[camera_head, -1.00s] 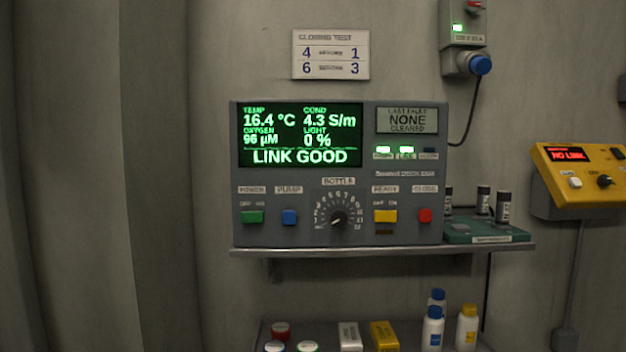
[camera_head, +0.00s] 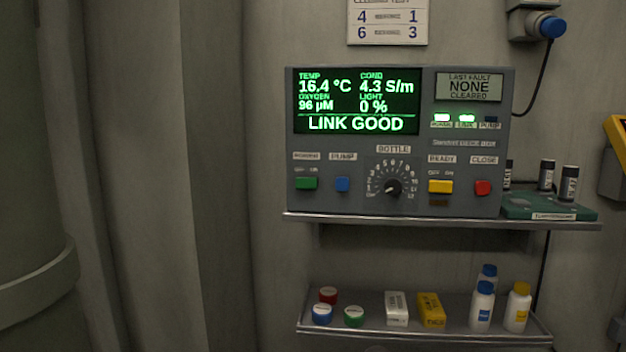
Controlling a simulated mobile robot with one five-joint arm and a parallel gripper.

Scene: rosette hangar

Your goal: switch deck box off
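The grey deck box (camera_head: 478,130) stands on a metal wall shelf, right of the middle of the view. Its lit screen (camera_head: 357,101) reads 16.4 °C, 4.3 S/m, 96 µM, 0 % and LINK GOOD. The fault window (camera_head: 469,87) reads NONE CLEARED. Two green lamps (camera_head: 454,118) are lit. The green power rocker (camera_head: 307,184) is at the lower left, under an OFF and ON marking. Beside it are a blue pump button (camera_head: 342,184), a bottle dial (camera_head: 392,187), a yellow ready switch (camera_head: 440,187) and a red close button (camera_head: 482,188). My gripper is not in view.
The upper shelf (camera_head: 330,217) also carries a green rack (camera_head: 520,208) with dark vials. A lower shelf (camera_head: 370,331) holds jars, small boxes and bottles. A yellow unit (camera_head: 619,130) is cut off at the right edge. A grey cylinder (camera_head: 30,180) stands at the left.

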